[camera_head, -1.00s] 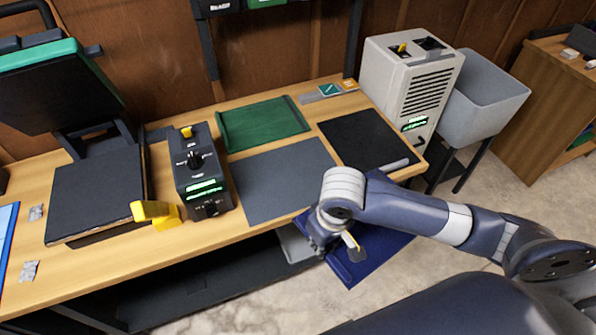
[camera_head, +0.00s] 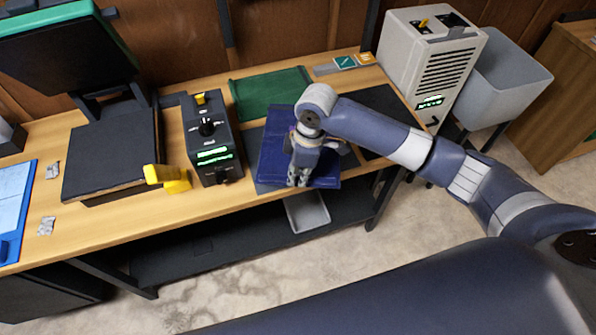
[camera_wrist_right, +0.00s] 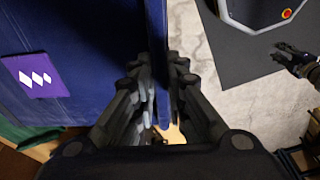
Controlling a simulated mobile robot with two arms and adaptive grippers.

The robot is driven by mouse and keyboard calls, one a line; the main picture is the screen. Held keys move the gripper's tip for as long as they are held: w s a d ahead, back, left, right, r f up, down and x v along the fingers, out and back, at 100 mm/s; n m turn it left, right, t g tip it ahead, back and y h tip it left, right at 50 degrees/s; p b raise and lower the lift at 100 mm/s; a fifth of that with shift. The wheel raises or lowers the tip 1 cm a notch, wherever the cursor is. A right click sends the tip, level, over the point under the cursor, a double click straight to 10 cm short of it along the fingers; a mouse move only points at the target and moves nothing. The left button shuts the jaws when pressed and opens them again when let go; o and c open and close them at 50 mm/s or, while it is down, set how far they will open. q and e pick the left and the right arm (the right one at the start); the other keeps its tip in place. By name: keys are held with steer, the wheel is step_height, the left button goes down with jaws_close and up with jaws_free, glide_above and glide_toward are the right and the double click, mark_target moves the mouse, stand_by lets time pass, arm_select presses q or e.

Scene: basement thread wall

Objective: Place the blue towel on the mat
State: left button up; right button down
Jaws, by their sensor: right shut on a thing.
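The blue towel (camera_head: 272,160) is a flat, dark blue folded piece over the grey mat (camera_head: 250,145) at the table's front edge. It covers most of the mat; whether it touches the mat is unclear. My right gripper (camera_head: 298,180) is above the towel's front part and shut on it. In the right wrist view, the towel (camera_wrist_right: 95,75) fills the left side, with a purple tag, and its edge runs between the fingers (camera_wrist_right: 165,95). A dark gripper (camera_wrist_right: 295,60), apparently my left one, shows at that view's right edge; its jaws are unclear.
A black control box (camera_head: 212,140) with a yellow knob stands left of the towel. A green cloth or tray (camera_head: 270,92) lies behind it. A dark panel (camera_head: 385,105) lies to the right, partly behind my arm. A grey bin (camera_head: 308,212) sits below the table's front edge.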

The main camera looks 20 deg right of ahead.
step_height(320, 180, down, 6)
steer(key=shift+p, duration=0.35)
steer(key=c, duration=1.6)
jaws_free()
steer(key=shift+r, duration=0.1)
steer(key=r, duration=0.4)
steer(key=d+r, duration=0.1)
steer(key=r, duration=0.2)
steer(key=r+b, duration=0.1)
steer(key=r, duration=0.3)
steer(key=shift+s+d+r, duration=0.3)
steer(key=shift+s+d, duration=0.05)
